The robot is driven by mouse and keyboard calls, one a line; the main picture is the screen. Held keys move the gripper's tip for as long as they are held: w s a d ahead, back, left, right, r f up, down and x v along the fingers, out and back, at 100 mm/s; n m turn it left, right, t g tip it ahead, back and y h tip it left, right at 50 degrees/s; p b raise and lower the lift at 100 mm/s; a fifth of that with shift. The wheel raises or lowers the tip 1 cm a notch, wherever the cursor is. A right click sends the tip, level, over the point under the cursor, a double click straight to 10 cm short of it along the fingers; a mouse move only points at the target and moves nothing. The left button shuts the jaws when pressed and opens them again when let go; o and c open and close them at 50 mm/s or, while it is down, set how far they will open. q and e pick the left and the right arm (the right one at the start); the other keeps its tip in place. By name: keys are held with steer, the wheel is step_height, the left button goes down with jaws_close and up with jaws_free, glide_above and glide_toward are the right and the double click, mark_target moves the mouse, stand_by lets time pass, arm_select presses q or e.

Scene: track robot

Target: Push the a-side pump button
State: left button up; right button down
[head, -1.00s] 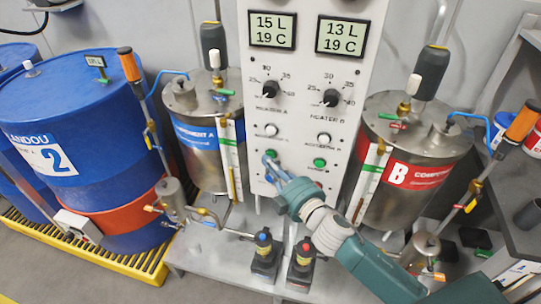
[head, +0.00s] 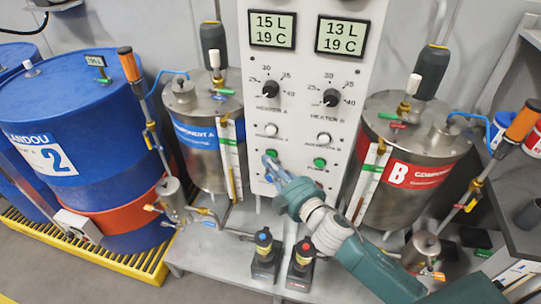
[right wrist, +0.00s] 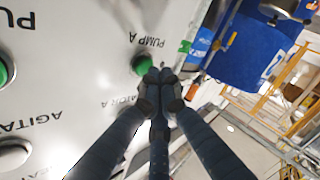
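The green pump A button (head: 271,153) is on the white control panel (head: 262,205), on the left of the lower row. It also shows in the right wrist view (right wrist: 141,63), beside the "PUMP A" label. My right gripper (head: 269,163) is at the panel just below this button, its fingers together and empty. In the right wrist view the fingertips (right wrist: 160,76) overlap the button's lower right edge; I cannot tell whether they touch it. The green pump B button (head: 320,162) is to the right. My left gripper is not in view.
White agitator buttons (head: 271,130) sit above the pump buttons, with black heater knobs (head: 270,89) higher up. Steel tank A (head: 203,166) and tank B (head: 402,203) flank the panel. Blue drums (head: 75,90) stand at the left.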

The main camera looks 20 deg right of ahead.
stand_by(0.3)
steer(key=shift+w+d, duration=0.3)
steer(key=shift+w, duration=0.05)
steer(key=shift+s+a+r, duration=0.1)
steer(key=shift+s+a, duration=0.15)
steer(key=shift+s, duration=0.05)
stand_by(0.5)
steer(key=s+a, duration=0.3)
steer(key=s, duration=0.2)
steer(key=shift+a+p, duration=0.2)
steer(key=shift+p, duration=0.15)
